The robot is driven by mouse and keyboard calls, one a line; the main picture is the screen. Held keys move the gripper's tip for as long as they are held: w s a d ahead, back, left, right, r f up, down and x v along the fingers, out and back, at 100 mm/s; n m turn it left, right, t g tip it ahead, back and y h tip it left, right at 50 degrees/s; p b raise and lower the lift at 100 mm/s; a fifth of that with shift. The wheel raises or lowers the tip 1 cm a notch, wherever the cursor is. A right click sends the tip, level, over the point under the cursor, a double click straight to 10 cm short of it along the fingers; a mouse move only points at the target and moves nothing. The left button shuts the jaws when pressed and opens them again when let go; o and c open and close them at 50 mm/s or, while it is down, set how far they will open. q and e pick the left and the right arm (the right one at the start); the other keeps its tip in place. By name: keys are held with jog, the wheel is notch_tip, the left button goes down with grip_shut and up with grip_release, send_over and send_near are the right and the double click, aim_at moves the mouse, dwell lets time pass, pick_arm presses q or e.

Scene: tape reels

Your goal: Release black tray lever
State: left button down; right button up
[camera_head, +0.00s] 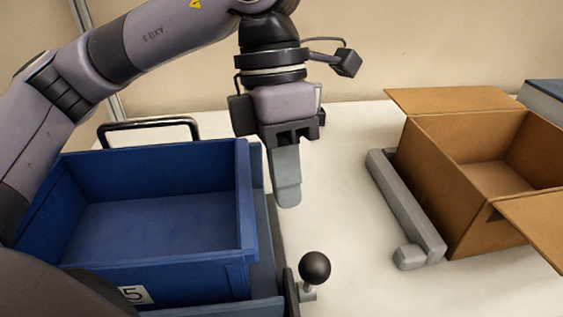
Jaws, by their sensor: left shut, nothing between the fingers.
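A black ball-topped lever (314,268) stands at the lower middle, at the right front corner of the blue tray (245,200). The tray is empty and has a label with a 5 on its front. It sits in a darker blue-grey holder (268,262). My left gripper (288,196) points down, shut and empty, above and behind the lever, to the right of the tray's right wall. It is apart from the lever. My right gripper is not in view.
An open, empty cardboard box (430,170) stands at the right, with a grey bar-shaped fixture (405,205) along its left side. A metal handle (148,125) rises behind the tray. The white table (345,190) is clear between tray and box.

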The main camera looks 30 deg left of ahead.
aim_at(312, 281)
pick_arm(q)
jog(key=shift+s+d+f, duration=0.5)
jog(key=shift+s+d, duration=0.3)
jog(key=shift+s+d+f, duration=0.5)
jog(key=shift+s+d, duration=0.25)
